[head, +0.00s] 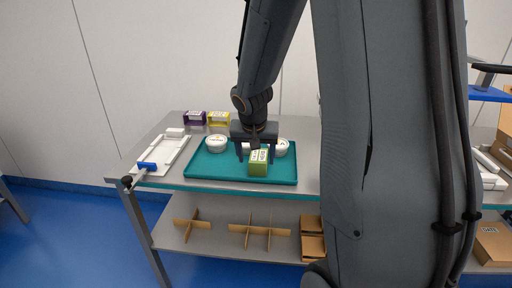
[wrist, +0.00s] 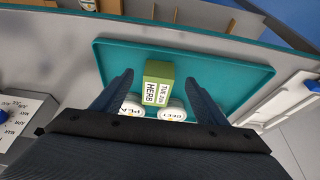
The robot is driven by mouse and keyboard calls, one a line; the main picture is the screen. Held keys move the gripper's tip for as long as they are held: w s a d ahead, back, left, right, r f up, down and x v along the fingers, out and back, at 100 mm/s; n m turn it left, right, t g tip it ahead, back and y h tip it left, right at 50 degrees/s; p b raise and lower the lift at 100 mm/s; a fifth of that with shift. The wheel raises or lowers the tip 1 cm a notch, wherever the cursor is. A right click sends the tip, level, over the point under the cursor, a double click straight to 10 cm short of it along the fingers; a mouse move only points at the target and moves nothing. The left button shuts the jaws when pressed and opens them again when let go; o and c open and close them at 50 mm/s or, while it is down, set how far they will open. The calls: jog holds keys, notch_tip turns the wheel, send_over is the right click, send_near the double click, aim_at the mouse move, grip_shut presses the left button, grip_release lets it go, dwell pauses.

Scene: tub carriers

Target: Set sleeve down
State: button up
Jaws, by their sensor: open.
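A green sleeve (head: 259,162) with white labels sits on the teal tray (head: 215,175), towards its front and right of its middle. In the wrist view the sleeve (wrist: 158,84) reads "HERB" and lies between my two fingers, with a gap on each side. My gripper (head: 256,151) is open above and just behind the sleeve, not closed on it. White round tubs stand on the tray: one at left (head: 216,143) and one at right (head: 281,148); another is partly hidden by my gripper. The wrist view shows lids labelled "PEA" (wrist: 131,109) and "BEET" (wrist: 172,113).
A purple sleeve (head: 195,117) and a yellow sleeve (head: 218,119) stand at the table's back. A white fixture with a blue handle (head: 147,166) lies left of the tray. Cardboard dividers (head: 259,232) are on the lower shelf. The tray's front left is clear.

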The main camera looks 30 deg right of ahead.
jog(key=v, duration=0.5)
jog(key=s+a+f+n+g+y, duration=0.1)
jog(key=s+a+f+n, duration=0.2)
jog(key=s+a, duration=0.3)
jog(key=s+a+f+n+g+y, duration=0.1)
jog(key=s+a+f+n, duration=0.2)
jog(key=s+a, duration=0.3)
jog(key=s, duration=0.4)
jog(key=shift+f+n+g+y, duration=0.25)
jog(key=shift+n+g+y, duration=0.05)
jog(key=shift+n+g, duration=0.1)
jog(key=shift+s+a, duration=0.1)
